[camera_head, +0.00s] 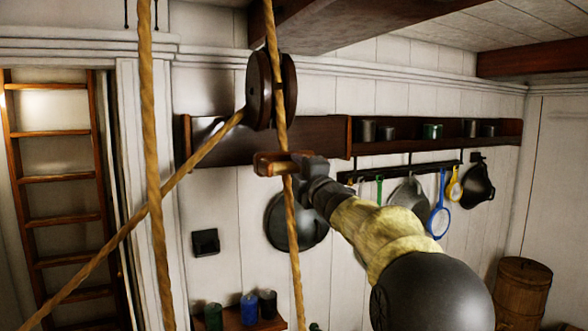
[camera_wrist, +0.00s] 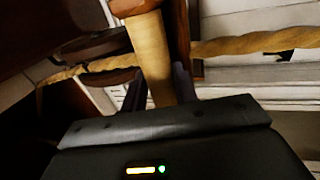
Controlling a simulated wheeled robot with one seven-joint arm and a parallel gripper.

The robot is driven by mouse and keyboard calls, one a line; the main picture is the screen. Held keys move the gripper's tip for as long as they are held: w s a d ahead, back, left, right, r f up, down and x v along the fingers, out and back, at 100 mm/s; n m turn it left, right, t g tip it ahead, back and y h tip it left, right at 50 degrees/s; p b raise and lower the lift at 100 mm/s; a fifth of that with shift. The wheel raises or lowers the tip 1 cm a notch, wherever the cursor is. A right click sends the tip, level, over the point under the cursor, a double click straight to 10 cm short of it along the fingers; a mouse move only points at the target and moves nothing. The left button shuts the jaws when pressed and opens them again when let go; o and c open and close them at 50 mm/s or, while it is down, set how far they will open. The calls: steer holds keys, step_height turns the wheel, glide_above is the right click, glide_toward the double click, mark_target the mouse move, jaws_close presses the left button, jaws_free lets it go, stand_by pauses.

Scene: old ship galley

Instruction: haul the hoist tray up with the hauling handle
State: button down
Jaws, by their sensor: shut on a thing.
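The hauling handle (camera_head: 268,158) is a short brown wooden piece at the hauling rope (camera_head: 292,235), just below the pulley block. My gripper (camera_head: 290,165) reaches it from the right and is shut on it. In the wrist view, the handle's pale tan grip (camera_wrist: 151,58) stands between the two dark fingers (camera_wrist: 158,88). The rope (camera_wrist: 255,42) runs across behind the grip in that view. The hoist tray cannot be made out in either view.
The dark pulley block (camera_head: 260,90) hangs close above my gripper. Another rope (camera_head: 150,150) hangs at left, and a slanting one (camera_head: 120,232) runs from the pulley to lower left. Pans and ladles hang behind my arm below a wall shelf (camera_head: 430,145). A ladder (camera_head: 52,180) stands left.

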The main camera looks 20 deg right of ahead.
step_height(320, 180, down, 22)
steer(key=s+d+b, duration=0.1)
steer(key=b, duration=1.9)
steer(key=shift+s+d, duration=0.3)
steer(key=shift+s, duration=0.05)
step_height(320, 180, down, 22)
steer(key=s+d+b, duration=0.1)
steer(key=b, duration=2)
steer(key=shift+s+d+b, duration=0.25)
steer(key=shift+s+b, duration=0.15)
step_height(320, 180, down, 22)
steer(key=s+d+b, duration=0.1)
steer(key=b, duration=1.9)
steer(key=shift+s+d, duration=0.3)
steer(key=shift+s, duration=0.05)
steer(key=shift+b, duration=0.35)
